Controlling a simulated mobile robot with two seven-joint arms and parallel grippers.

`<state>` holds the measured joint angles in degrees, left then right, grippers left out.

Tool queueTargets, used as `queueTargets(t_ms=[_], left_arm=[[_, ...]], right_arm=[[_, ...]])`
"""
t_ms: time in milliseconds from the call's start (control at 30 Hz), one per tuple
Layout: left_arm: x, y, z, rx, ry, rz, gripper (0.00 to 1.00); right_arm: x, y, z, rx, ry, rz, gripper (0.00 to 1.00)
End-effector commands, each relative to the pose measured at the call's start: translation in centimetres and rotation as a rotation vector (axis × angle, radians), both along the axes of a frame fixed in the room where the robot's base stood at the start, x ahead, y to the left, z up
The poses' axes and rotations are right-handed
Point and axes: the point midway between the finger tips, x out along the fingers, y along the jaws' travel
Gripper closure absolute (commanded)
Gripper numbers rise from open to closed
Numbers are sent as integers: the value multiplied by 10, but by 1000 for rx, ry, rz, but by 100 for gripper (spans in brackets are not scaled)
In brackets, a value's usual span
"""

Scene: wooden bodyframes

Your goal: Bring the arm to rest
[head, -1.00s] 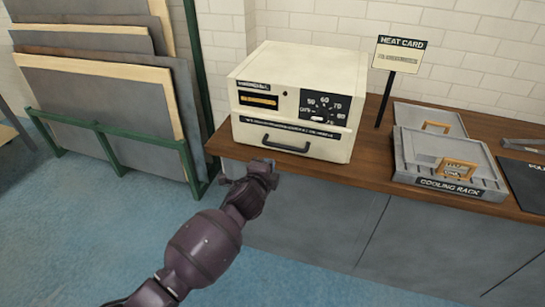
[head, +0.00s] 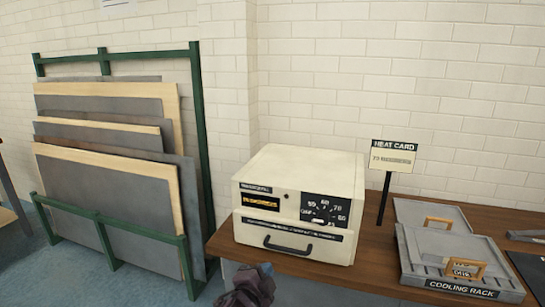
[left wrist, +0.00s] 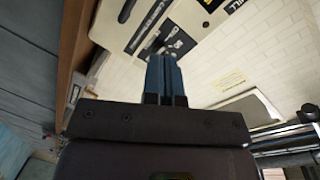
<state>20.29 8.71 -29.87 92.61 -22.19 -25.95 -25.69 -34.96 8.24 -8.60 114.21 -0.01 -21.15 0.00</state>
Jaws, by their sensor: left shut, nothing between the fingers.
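My left gripper (head: 247,286) is at the bottom edge of the head view, in front of the wooden counter and below the cream heater box. Most of the arm behind it is out of the picture. In the left wrist view its two fingers (left wrist: 166,78) are together, with nothing between them. The cream heater box (head: 300,205) stands on the counter with its front drawer shut; its dark dial panel (left wrist: 172,38) shows beyond the fingers in the wrist view. My right gripper is not in view.
The wooden counter (head: 375,262) carries a heat card sign (head: 394,158) and a grey cooling rack (head: 455,262) with orange-handled pieces. A green rack (head: 196,130) of boards stands to the left. Blue floor (head: 30,262) shows at lower left.

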Motion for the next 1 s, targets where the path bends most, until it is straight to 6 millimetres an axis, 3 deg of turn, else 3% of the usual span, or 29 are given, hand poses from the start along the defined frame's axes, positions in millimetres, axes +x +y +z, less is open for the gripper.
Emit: queueTargets(t_ms=[233, 467, 700, 1000], left_arm=[[-26, 40, -5, -379, 133, 77, 100], [-70, 94, -36, -660, 258, 193, 100], [-140, 163, -83, -872, 372, 367, 100], [-250, 235, -144, -916, 482, 595, 100]], right_arm=[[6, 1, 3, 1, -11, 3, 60], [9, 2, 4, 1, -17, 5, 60], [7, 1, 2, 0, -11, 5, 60], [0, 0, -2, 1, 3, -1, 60]])
